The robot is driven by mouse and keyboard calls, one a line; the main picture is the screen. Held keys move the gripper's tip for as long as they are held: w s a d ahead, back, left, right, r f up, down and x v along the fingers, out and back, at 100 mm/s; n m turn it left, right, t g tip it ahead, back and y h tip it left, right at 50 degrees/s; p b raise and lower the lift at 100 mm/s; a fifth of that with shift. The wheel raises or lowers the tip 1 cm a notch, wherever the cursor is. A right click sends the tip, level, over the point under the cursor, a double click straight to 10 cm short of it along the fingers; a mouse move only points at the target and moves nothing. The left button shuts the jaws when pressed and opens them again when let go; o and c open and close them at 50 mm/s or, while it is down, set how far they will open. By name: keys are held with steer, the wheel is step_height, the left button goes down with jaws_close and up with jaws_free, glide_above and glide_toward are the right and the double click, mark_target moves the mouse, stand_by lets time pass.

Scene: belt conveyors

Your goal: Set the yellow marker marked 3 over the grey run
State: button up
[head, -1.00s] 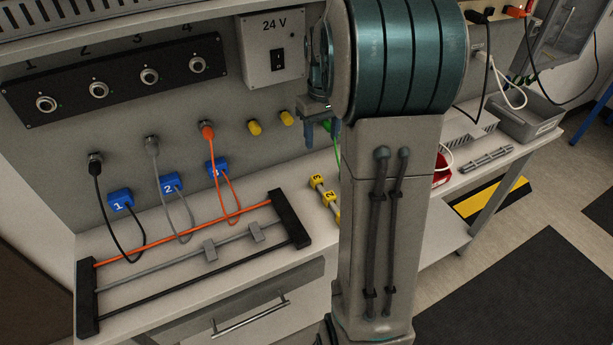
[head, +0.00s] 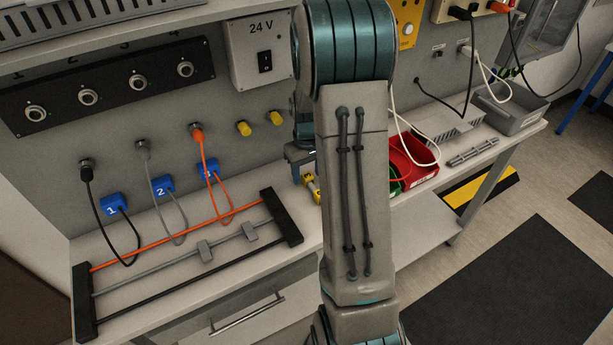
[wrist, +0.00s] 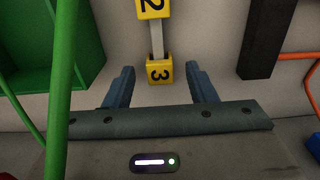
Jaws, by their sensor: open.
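The yellow marker marked 3 (wrist: 159,72) sits at the near end of a short grey bar, with the yellow marker marked 2 (wrist: 153,8) at its other end. My gripper (wrist: 159,68) is open, with one finger on either side of marker 3 and a gap on both sides. In the head view my gripper (head: 299,153) is low over the bench by the yellow markers (head: 312,188), partly hidden by my arm. The grey run (head: 150,271) is the middle rod of the rack, carrying two grey clips.
The rack's orange rod (head: 150,245) and black rod (head: 180,268) flank the grey run between black end blocks (head: 282,217). Blue tags and looping cables hang behind. A green bin (wrist: 60,45) and green cable (wrist: 62,100) are left of my gripper in the wrist view.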

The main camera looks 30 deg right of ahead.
steer(key=shift+f, duration=0.1)
jaws_close()
